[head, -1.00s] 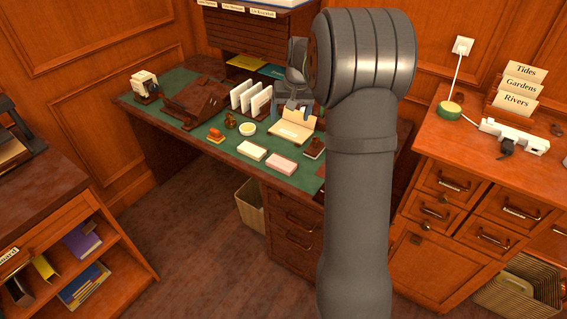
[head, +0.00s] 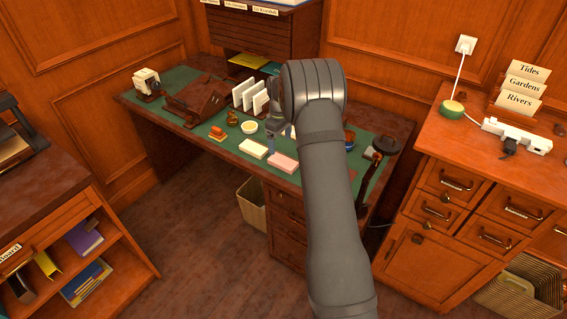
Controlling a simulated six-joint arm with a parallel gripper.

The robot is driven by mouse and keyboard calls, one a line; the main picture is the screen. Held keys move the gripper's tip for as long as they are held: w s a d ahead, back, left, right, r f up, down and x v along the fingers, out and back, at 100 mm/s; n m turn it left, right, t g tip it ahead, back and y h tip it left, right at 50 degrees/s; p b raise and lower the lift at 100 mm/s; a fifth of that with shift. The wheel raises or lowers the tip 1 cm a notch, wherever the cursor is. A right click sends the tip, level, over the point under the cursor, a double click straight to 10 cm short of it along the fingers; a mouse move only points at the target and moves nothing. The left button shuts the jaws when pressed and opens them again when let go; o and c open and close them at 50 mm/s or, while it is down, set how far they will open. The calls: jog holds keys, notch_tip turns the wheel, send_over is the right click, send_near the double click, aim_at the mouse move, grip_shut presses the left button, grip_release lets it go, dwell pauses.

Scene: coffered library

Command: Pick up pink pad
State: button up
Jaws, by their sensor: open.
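The pink pad (head: 283,163) lies flat near the front edge of the green-topped desk (head: 204,133). A cream pad (head: 253,149) lies just to its left. My gripper (head: 279,138) is open, above and just behind the pink pad. My arm hides part of the gripper, and I cannot tell how high it is above the desk. No contact with the pad shows.
A small round white dish (head: 248,127), a brown stamp (head: 232,118) and an orange-topped item (head: 217,133) stand to the left. White upright cards (head: 243,95) are behind. A dark-handled item (head: 375,168) stands right of my arm.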

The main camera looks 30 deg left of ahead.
aim_at(283, 160)
notch_tip(283, 160, down, 3)
jog(key=shift+f, duration=0.2)
jog(key=shift+w+d+f, duration=0.1)
jog(key=shift+d+f, duration=0.05)
jog(key=shift+f, duration=0.75)
jog(key=shift+w+d+f, duration=0.1)
jog(key=shift+d+f, duration=0.1)
jog(key=shift+f, duration=0.7)
jog(key=shift+w+d+f, duration=0.1)
jog(key=shift+d+f, duration=0.05)
jog(key=shift+f, duration=0.75)
jog(key=c, duration=1.1)
